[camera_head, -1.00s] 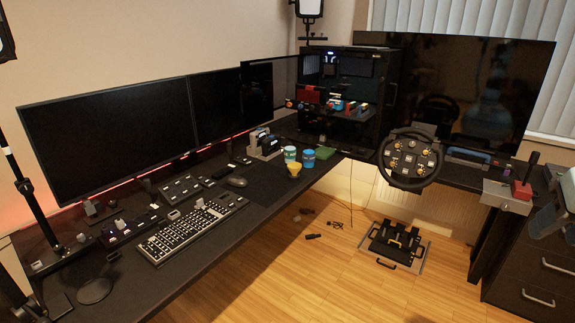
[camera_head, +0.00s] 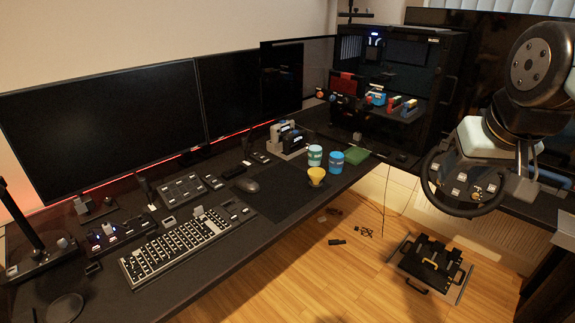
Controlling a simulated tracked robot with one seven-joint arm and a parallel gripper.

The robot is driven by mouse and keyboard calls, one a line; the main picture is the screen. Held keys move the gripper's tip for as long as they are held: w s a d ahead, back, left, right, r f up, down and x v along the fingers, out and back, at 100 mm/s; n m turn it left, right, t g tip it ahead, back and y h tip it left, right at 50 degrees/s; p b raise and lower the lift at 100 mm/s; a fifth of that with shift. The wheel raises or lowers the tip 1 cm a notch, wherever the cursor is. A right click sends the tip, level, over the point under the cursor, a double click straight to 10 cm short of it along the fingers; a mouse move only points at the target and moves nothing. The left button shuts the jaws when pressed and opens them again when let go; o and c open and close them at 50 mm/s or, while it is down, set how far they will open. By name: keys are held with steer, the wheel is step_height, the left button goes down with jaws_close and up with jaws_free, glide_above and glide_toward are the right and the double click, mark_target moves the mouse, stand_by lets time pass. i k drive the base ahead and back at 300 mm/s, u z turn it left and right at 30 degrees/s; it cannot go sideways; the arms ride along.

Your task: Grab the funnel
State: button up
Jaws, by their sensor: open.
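The funnel looks to be the small yellow, cup-shaped thing (camera_head: 316,177) near the front edge of the desk, at the right end of the dark mat. Its wide top faces up. Two blue-green cups stand right behind it: a light one (camera_head: 314,155) and a bluer one (camera_head: 336,161). Part of my arm, black and white, hangs at the right of the view in front of the steering wheel, well apart from the funnel. I cannot make out gripper fingers on it.
The desk (camera_head: 262,228) holds a keyboard (camera_head: 175,245), a mouse (camera_head: 247,185) and monitors (camera_head: 100,125) behind. A steering wheel (camera_head: 465,180) stands at the right. Pedals (camera_head: 432,265) lie on the wooden floor. Floor in front of the desk is mostly clear.

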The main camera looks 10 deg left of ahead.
mark_target(316, 174)
steer(key=u, duration=0.2)
steer(key=i, duration=0.9)
steer(key=u, duration=0.35)
